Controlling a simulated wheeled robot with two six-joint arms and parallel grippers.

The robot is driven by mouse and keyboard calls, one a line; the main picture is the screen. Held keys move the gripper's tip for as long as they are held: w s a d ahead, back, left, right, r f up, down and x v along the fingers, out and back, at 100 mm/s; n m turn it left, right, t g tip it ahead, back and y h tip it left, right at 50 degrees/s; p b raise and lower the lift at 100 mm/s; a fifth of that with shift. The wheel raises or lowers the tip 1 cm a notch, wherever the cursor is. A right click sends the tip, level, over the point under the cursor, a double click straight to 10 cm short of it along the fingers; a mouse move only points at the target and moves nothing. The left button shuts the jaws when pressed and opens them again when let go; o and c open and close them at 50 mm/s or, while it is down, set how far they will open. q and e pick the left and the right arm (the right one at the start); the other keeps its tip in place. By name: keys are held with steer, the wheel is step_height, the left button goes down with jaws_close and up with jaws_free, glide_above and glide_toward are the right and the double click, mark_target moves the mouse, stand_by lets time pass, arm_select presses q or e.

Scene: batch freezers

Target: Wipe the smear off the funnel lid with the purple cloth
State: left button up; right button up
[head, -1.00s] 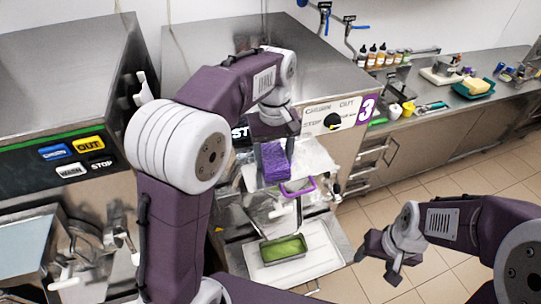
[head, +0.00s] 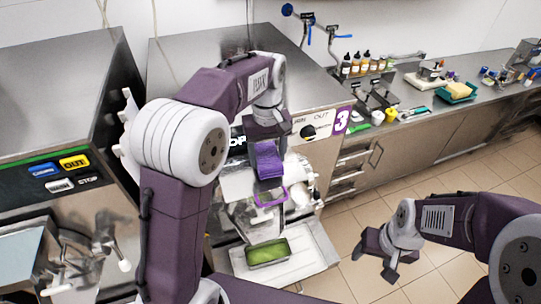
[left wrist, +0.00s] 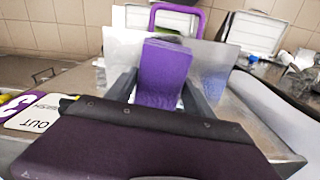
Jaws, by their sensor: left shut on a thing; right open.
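The purple cloth (head: 268,161) is a folded block held in my left gripper (head: 268,147), in front of freezer 3. In the left wrist view the cloth (left wrist: 163,75) sits between the two fingers of my left gripper (left wrist: 160,88), which is shut on it. The pale funnel lid (head: 238,184) is beneath and behind the cloth, with a purple handle loop (head: 272,198) beside it. It also shows in the left wrist view (left wrist: 215,62). My right gripper (head: 378,268) is open and empty above the floor.
A green-filled pan (head: 267,252) stands on a white tray (head: 310,262) below the funnel. A steel counter (head: 440,110) with bottles and tools runs along the right. The tiled floor at the right is free.

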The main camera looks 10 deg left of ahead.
arm_select(q)
steer(key=shift+a+r+p, duration=0.15)
steer(key=shift+r+p, duration=0.25)
steer(key=shift+r, duration=0.25)
steer(key=shift+r+p, duration=0.3)
steer(key=shift+p, duration=0.05)
steer(key=shift+w+d+r+p, duration=0.1)
steer(key=shift+d+r+p, duration=0.15)
steer(key=shift+r+p, duration=0.3)
steer(key=shift+w+d+r+p, duration=0.1)
steer(key=shift+d+r+p, duration=0.1)
steer(key=shift+r+p, duration=0.3)
steer(key=shift+s+a+r+p, duration=0.1)
steer(key=shift+r+p, duration=0.15)
steer(key=shift+p, duration=0.05)
steer(key=shift+a, duration=0.1)
steer(key=shift+s, duration=0.1)
steer(key=shift+f, duration=0.1)
